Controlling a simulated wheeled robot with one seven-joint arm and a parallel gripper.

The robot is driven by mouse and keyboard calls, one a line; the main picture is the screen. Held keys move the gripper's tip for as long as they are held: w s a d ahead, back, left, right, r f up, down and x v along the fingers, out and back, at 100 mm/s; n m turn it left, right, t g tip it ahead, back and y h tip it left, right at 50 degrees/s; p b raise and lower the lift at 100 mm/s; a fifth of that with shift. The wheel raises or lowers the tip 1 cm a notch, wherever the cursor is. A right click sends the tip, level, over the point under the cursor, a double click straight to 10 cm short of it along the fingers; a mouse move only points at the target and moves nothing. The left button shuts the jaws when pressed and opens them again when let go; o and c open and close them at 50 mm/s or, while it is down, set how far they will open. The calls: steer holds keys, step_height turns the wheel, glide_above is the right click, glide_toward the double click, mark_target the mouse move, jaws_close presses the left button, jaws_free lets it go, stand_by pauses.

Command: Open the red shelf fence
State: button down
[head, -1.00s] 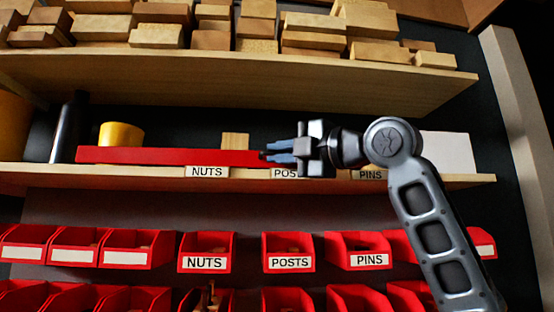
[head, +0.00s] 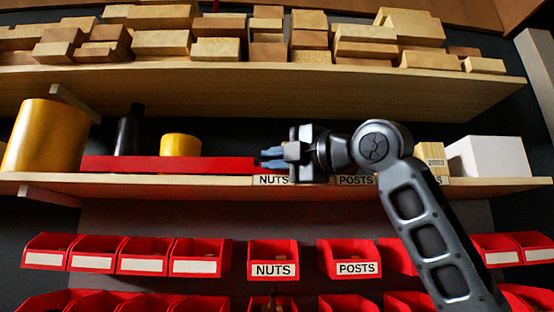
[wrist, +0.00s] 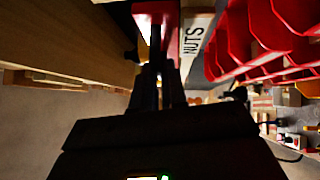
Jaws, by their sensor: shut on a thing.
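The red shelf fence (head: 165,165) is a long red bar lying along the front of the middle shelf. My gripper (head: 270,160) is shut on the fence's right end, reaching in from the right. In the wrist view the red end (wrist: 155,15) lies between my fingertips, beside the NUTS label (wrist: 192,40). The grip itself is dark there.
Behind the fence stand the black bottle (head: 129,132) and a yellow cup (head: 181,145). A large yellow cylinder (head: 30,138) is at the left. A wooden block (head: 430,156) and a white box (head: 490,157) stand at the right. Red bins (head: 273,255) hang below; wood blocks fill the upper shelf.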

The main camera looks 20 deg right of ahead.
steer(key=shift+d, duration=0.1)
steer(key=c, duration=1.2)
jaws_free()
steer(key=b+v, duration=0.2)
steer(key=v, duration=0.5)
steer(key=shift+s+d, duration=0.2)
steer(key=shift+s, duration=0.1)
steer(key=shift+f, duration=0.1)
